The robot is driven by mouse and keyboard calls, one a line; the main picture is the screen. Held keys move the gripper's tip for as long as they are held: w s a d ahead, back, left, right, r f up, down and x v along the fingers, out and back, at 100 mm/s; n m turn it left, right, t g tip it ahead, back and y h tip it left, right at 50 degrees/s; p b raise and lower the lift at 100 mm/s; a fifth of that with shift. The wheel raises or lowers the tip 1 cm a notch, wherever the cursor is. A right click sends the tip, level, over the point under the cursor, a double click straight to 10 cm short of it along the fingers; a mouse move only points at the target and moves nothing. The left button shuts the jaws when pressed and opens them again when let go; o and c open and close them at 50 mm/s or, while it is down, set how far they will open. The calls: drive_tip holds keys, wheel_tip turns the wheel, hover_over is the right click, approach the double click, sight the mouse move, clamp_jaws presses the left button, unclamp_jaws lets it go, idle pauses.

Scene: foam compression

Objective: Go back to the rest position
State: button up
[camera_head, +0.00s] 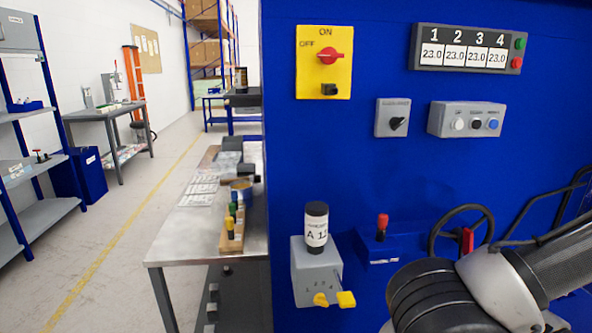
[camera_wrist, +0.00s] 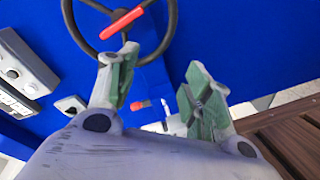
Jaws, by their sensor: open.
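In the wrist view my gripper (camera_wrist: 160,95) is open, with its two green-padded fingers apart and nothing held between them. A dark handwheel (camera_wrist: 168,40) with a red handle (camera_wrist: 122,22) lies beyond the fingertips, apart from them as far as I can see. In the head view my arm comes in from the lower right, in front of the blue machine (camera_head: 390,190). My gripper is not visible there. The handwheel (camera_head: 437,225) shows behind the arm, partly hidden by it.
A yellow main switch (camera_head: 324,62), a four-number display (camera_head: 467,48) and a button box (camera_head: 466,119) are on the machine. A container labelled A 11 (camera_head: 316,226) stands on a grey box (camera_head: 317,272). A metal table (camera_head: 190,235) and open floor (camera_head: 125,265) lie to the left.

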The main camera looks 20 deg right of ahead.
drive_tip(key=s+a+r+n+g+y, duration=0.1)
drive_tip(key=a+n+g+y, duration=0.35)
drive_tip(key=n, duration=0.75)
drive_tip(key=s+a+r+n+g+y, duration=0.1)
drive_tip(key=a+n+g+y, duration=0.4)
drive_tip(key=n, duration=0.7)
drive_tip(key=w+a+r+n+g+h, duration=0.1)
drive_tip(key=w+r+n+g+h, duration=0.4)
drive_tip(key=n, duration=1)
drive_tip(key=w+r+n+g+h, duration=0.25)
drive_tip(key=r+n, duration=0.45)
drive_tip(key=n, duration=0.7)
drive_tip(key=w+a+r+n+t, duration=0.4)
drive_tip(key=w+a+r+n, duration=0.2)
drive_tip(key=a, duration=0.5)
wheel_tip(320, 180, up, 3)
drive_tip(key=n, duration=0.2)
drive_tip(key=shift+a+f+n+t+h, duration=0.15)
drive_tip(key=shift+a+n+t+h, duration=0.15)
drive_tip(key=shift+a+h, duration=0.1)
drive_tip(key=shift+w+d, duration=0.1)
drive_tip(key=shift+d, duration=0.05)
